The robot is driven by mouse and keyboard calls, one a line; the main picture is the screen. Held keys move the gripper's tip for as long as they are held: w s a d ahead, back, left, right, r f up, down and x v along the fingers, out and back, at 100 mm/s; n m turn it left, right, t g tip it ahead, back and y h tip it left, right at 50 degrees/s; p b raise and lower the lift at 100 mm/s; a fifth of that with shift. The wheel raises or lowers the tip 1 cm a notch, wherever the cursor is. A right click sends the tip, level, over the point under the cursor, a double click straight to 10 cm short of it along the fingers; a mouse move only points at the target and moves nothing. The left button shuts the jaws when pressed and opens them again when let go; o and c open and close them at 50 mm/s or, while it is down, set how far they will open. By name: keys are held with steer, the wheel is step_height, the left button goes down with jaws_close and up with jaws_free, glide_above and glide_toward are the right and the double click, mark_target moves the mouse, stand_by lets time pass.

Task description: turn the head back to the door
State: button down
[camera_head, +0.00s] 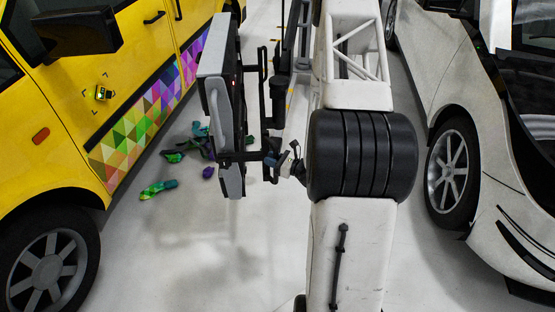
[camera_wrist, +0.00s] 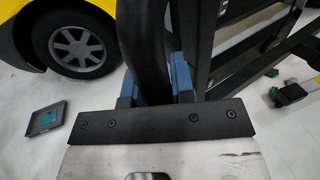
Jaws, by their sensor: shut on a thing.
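The head, a flat grey and black panel (camera_head: 212,88) in a black frame, stands upright in the middle of the head view, apart from the yellow car. It is seen nearly edge-on, with a small red light on it. The yellow door (camera_head: 75,80) is at the left and carries a strip of coloured triangle wrap (camera_head: 130,125). My gripper (camera_head: 271,159) is at the lower right of the head, small and partly hidden. In the wrist view its blue fingers are shut on a thick black curved handle (camera_wrist: 152,45). The handle's far end is out of frame.
Coloured wrap scraps (camera_head: 158,188) lie on the floor between head and car. A white car (camera_head: 450,75) stands close on the right. A small device (camera_head: 102,93) sits on the yellow body. A dark tray-like thing (camera_wrist: 42,119) lies on the floor. Black frame bars (camera_wrist: 225,40) rise beside my gripper.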

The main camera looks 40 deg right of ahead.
mark_target(241, 153)
steer(key=x, duration=0.3)
steer(key=a+x, duration=0.1)
steer(key=x, duration=0.3)
steer(key=s+x, duration=0.1)
steer(key=x, duration=0.2)
steer(key=shift+w+a+r, duration=0.15)
steer(key=shift+w+a, duration=0.2)
steer(key=shift+a, duration=0.2)
steer(key=shift+x, duration=0.8)
steer(key=shift+r, duration=0.15)
steer(key=c, duration=1)
jaws_free()
steer(key=shift+s+a, duration=0.15)
steer(key=shift+s+f, duration=0.1)
steer(key=shift+f, duration=0.15)
steer(key=shift+v, duration=3.8)
steer(key=shift+r, duration=0.15)
